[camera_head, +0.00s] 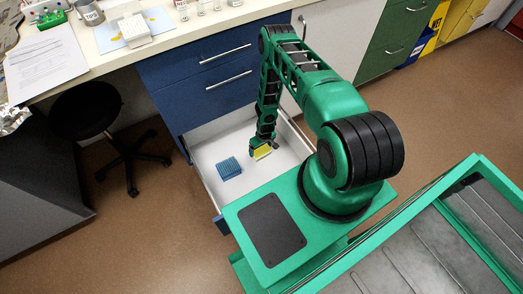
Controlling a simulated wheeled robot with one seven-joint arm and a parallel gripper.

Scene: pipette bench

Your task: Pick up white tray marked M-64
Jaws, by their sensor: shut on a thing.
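My gripper (262,146) reaches down into the open white drawer (207,154) below the bench. It is shut on a small pale yellow and white thing (263,153), partly hidden by the gripper. No M-64 mark is readable on it, so I cannot tell if it is the tray. A white block-like tray (134,29) stands on a blue and yellow mat on the bench; its marking is too small to read.
A blue rack (229,168) sits in the drawer left of my gripper. The drawer's walls surround the gripper. A black stool (86,111) stands at left. The bench (185,40) holds papers (42,62), a metal cup (89,11) and small jars. Floor at right is clear.

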